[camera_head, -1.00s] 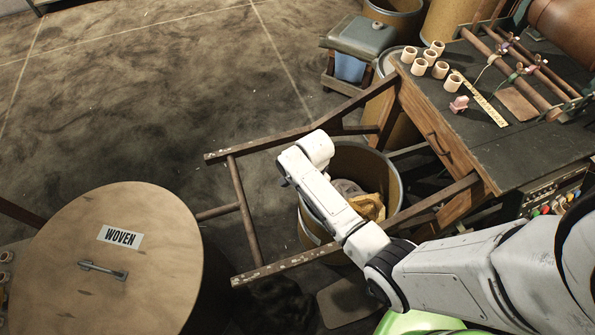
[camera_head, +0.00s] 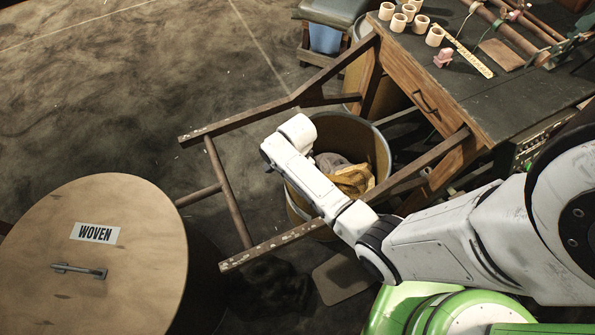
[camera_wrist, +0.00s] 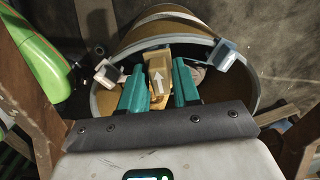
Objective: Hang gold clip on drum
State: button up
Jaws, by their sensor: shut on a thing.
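My gripper (camera_wrist: 160,85) has two teal fingers in the wrist view. It is shut on the gold clip (camera_wrist: 159,72), a tan block with a white arrow on its face. The clip is over the drum (camera_wrist: 254,88), whose grey rim curves around it. I cannot tell whether the clip touches the rim. A white clip (camera_wrist: 108,73) sits at the left rim and a blue-grey clip (camera_wrist: 226,53) at the right rim. In the head view the drum (camera_head: 374,145) stands behind my arm, with gold and grey cloth (camera_head: 350,178) inside. The gripper is hidden there.
A wooden frame (camera_head: 228,195) runs around the drum from the dark workbench (camera_head: 500,100). A round lid marked WOVEN (camera_head: 110,265) is at lower left. Several small cups (camera_head: 408,14) stand on the bench. Open floor (camera_head: 120,110) lies at upper left.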

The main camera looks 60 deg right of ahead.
jog(key=shift+f+b, duration=2.15)
jog(key=shift+f, duration=0.7)
jog(key=o, duration=1.1)
jog(key=shift+r, duration=0.15)
notch_tip(320, 180, up, 11)
jog(key=p, duration=0.2)
jog(key=shift+f+p, duration=0.2)
jog(key=shift+p, duration=0.1)
jog(key=s+a+r+n+p, duration=0.1)
jog(key=s+a+r+n, duration=0.2)
jog(key=n, duration=0.4)
jog(key=s+a+r+n+p, duration=0.1)
jog(key=s+a+r+n, duration=0.3)
jog(key=s+n, duration=0.2)
jog(key=s+a+r+n+t+p, duration=0.1)
jog(key=s+a+r+n, duration=0.3)
jog(key=n, duration=0.4)
jog(key=shift+s+a+r+n+p, duration=0.2)
jog(key=shift+s+r+n+p, duration=0.1)
jog(key=shift+s+p, duration=0.1)
